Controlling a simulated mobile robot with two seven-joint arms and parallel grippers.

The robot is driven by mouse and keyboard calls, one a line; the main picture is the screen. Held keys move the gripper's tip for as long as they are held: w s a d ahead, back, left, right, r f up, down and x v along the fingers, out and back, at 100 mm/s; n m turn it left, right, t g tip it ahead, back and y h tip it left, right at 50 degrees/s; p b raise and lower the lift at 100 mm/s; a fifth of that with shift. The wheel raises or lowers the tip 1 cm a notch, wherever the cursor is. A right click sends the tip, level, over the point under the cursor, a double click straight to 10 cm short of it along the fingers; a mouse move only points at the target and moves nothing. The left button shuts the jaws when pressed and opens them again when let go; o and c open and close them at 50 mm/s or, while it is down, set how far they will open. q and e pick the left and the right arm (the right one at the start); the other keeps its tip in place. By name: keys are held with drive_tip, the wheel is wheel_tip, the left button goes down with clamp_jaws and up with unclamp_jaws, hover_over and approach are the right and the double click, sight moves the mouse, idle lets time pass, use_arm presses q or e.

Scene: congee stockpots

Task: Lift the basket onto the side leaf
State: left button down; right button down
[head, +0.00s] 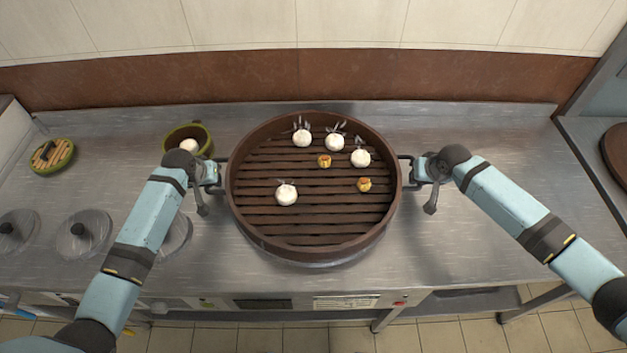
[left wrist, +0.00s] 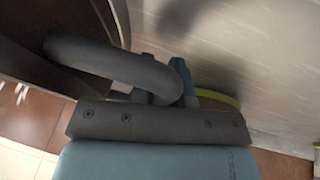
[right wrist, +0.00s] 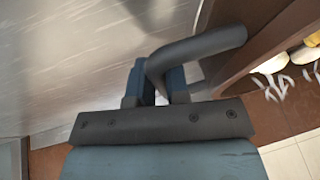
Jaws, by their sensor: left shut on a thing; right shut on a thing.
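The basket (head: 313,244) is a round brown slatted steamer with white buns and small yellow pieces in it. It is in the middle of the head view, over the steel counter, and looks level. My left gripper (head: 222,172) is shut on its left dark handle, which also shows in the left wrist view (left wrist: 110,62). My right gripper (head: 408,171) is shut on its right dark handle, seen in the right wrist view (right wrist: 195,52). I cannot tell how far the basket is above what lies under it. The side leaf (head: 590,150) is at the right edge, partly out of view.
A green pot with a white bun (head: 189,147) stands close behind my left gripper. A brown round lid or board (head: 616,150) is on the right leaf. The counter (head: 490,190) right of the basket is clear.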

use_arm(q)
drive_tip(key=shift+w+r, duration=0.1)
drive_tip(key=shift+r, duration=0.1)
use_arm(e)
drive_tip(key=shift+r, duration=0.15)
